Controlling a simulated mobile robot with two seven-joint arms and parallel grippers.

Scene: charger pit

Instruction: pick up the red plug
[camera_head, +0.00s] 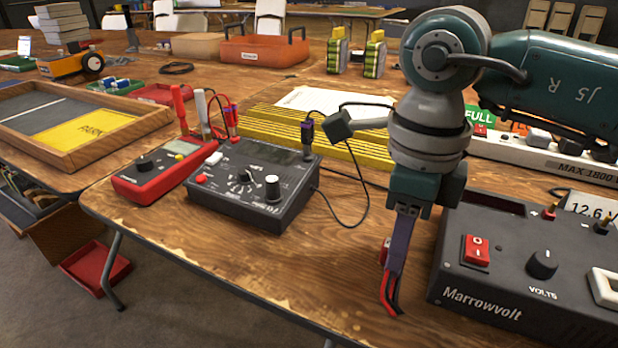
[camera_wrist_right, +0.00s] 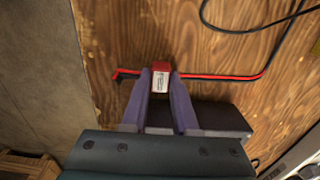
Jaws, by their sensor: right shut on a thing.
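The red plug (camera_wrist_right: 161,67), a small red block with a pale label, sits between the purple fingertips of my right gripper (camera_wrist_right: 160,80) in the right wrist view. Red and black leads run out to both sides of it over the wood. In the head view my right gripper (camera_head: 397,255) points down over the table's front part, left of the Marrowvolt power supply. A little of the red plug (camera_head: 385,250) shows beside the fingers, with red and black lead ends below. The fingers hide most of the plug. I cannot tell whether it touches the table. My left gripper is out of view.
The black Marrowvolt supply (camera_head: 520,270) stands close on the right. A black charger (camera_head: 254,185) and a red meter (camera_head: 160,170) stand to the left, with a black cable looping from the charger. A white power strip (camera_head: 545,155) lies behind. The table between charger and supply is mostly clear.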

